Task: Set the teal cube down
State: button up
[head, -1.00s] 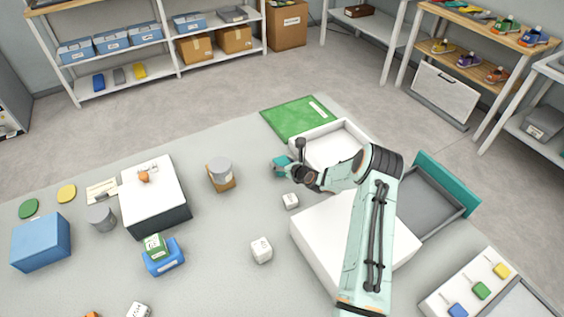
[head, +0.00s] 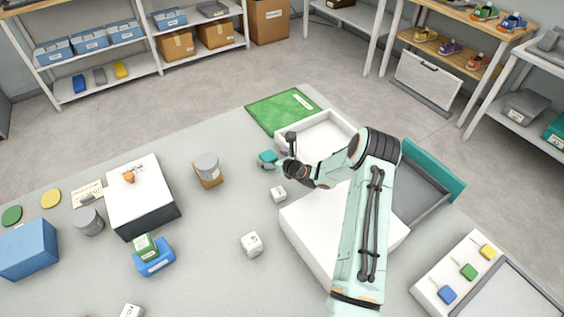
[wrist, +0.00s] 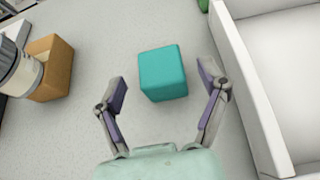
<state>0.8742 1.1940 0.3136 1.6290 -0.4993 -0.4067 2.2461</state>
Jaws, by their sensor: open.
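The teal cube (wrist: 163,73) sits on the grey table, between and a little beyond the fingertips of my gripper (wrist: 161,88) in the wrist view. The fingers are spread wide, with a clear gap on both sides of the cube, and they hold nothing. In the head view the teal cube (head: 268,157) shows at the left end of my arm, partly beside my gripper (head: 279,163), left of the white tray.
The white tray (wrist: 246,70) stands close on the right. A brown block with a grey cylinder (head: 206,164) stands to the left.

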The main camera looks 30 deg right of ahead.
jog(key=v, duration=1)
jog(key=s+a+r+n+g+y, duration=0.2)
jog(key=s+a+r+n+g, duration=0.15)
jog(key=a+n, duration=0.5)
jog(key=s+a+r+n+g+y, duration=0.1)
jog(key=s+a+r+n+g, duration=0.15)
jog(key=a+r+n, duration=0.45)
jog(key=s+a+r+n+g, duration=0.2)
jog(key=s+n, duration=0.5)
jog(key=s+a+r+n+g+h, duration=0.1)
jog(key=s+a+r+n+g, duration=0.1)
jog(key=s+n, duration=0.5)
jog(key=s+a+r+n+g+h, duration=0.1)
jog(key=s+a+r+n+g, duration=0.1)
jog(key=s+a+n, duration=0.2)
jog(key=s+n, duration=0.3)
jog(key=s, duration=0.2)
jog(key=shift+s+n, duration=0.2)
jog(key=shift+n, duration=0.15)
jog(key=shift+r, duration=0.15)
